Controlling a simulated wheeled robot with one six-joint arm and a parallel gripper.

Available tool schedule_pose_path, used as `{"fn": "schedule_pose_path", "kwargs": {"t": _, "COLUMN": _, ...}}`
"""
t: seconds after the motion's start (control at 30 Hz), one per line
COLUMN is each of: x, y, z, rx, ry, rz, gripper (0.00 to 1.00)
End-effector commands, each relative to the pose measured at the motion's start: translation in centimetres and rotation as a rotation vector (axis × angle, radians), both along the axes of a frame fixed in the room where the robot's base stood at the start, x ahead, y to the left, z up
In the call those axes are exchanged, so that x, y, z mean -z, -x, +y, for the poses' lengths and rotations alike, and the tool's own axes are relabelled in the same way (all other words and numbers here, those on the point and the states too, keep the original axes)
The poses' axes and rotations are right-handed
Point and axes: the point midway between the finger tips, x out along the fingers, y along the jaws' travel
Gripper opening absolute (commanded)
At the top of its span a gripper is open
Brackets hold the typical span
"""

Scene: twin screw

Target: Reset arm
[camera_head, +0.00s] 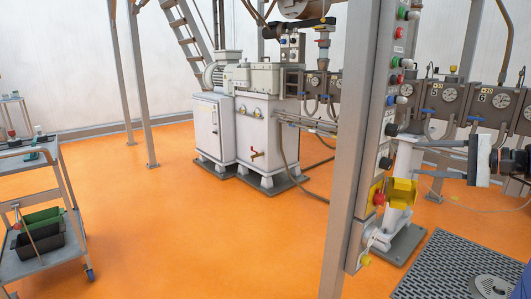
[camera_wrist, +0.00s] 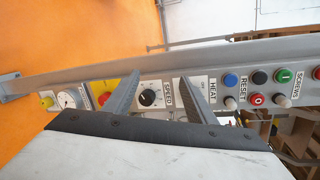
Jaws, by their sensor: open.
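My gripper (camera_head: 408,155) reaches in from the right edge in the head view, its two dark fingers pointing left at the control panel (camera_head: 366,120). The fingers are spread apart with nothing held between them. In the wrist view my gripper (camera_wrist: 158,78) is open over the panel, and the black SPEED knob (camera_wrist: 148,97) shows between the fingers. Whether the fingertips touch the panel cannot be told.
Blue (camera_wrist: 231,80), black (camera_wrist: 260,77) and green (camera_wrist: 282,75) buttons lie right of the fingers. A yellow guard (camera_head: 403,190) sits below my gripper. A grey machine (camera_head: 240,120) stands behind, and a cart (camera_head: 45,165) stands left. The orange floor between is clear.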

Motion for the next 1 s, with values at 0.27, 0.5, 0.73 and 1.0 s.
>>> {"fn": "schedule_pose_path", "kwargs": {"t": 0.27, "x": 6.1, "y": 4.7, "z": 12.5, "rx": -0.183, "ry": 0.287, "rz": 0.169, "gripper": 0.51}}
{"fn": "schedule_pose_path", "kwargs": {"t": 0.5, "x": 11.4, "y": 10.7, "z": 18.7, "rx": -0.322, "ry": 0.571, "rz": 0.245, "gripper": 0.51}}
{"fn": "schedule_pose_path", "kwargs": {"t": 0.73, "x": 15.8, "y": 16.7, "z": 21.3, "rx": -0.439, "ry": 0.865, "rz": 0.249, "gripper": 0.51}}
{"fn": "schedule_pose_path", "kwargs": {"t": 1.0, "x": 19.6, "y": 22.4, "z": 21.3, "rx": -0.555, "ry": 1.22, "rz": 0.166, "gripper": 0.51}}
